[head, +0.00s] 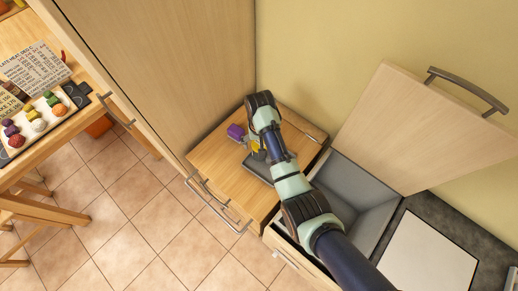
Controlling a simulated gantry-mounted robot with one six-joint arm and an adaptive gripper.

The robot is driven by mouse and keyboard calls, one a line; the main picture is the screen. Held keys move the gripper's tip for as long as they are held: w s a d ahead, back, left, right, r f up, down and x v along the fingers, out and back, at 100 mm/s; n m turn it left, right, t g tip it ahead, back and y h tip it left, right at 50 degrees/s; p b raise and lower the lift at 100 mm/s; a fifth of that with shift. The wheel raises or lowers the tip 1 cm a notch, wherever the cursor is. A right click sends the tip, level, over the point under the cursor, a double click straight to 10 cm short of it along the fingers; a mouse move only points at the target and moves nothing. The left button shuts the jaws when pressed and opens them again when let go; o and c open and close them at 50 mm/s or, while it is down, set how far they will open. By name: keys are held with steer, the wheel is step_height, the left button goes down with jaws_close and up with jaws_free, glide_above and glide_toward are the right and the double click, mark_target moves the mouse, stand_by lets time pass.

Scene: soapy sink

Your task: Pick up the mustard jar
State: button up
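A small yellow thing (255,146), perhaps the mustard jar, shows on the wooden cabinet top (212,160), right beside my arm. My arm covers part of it, so its shape and label cannot be made out. My arm reaches over the cabinet top from the lower right. My gripper is not clearly visible; my wrist and arm links hide the area around it. I cannot tell whether it touches or holds the yellow thing.
A purple item (236,131) and a dark flat tray or board (258,167) are close by on the cabinet top. An open lid (420,125) stands up behind a grey bin (365,190) at the right. A tall cupboard (170,60) borders the left.

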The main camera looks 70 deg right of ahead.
step_height(320, 180, down, 3)
steer(key=shift+s+f, duration=0.1)
steer(key=shift+f, duration=0.05)
steer(key=c, duration=1.3)
step_height(320, 180, up, 12)
steer(key=shift+r+p, duration=0.1)
steer(key=shift+p, duration=0.6)
step_height(320, 180, up, 8)
steer(key=p, duration=0.8)
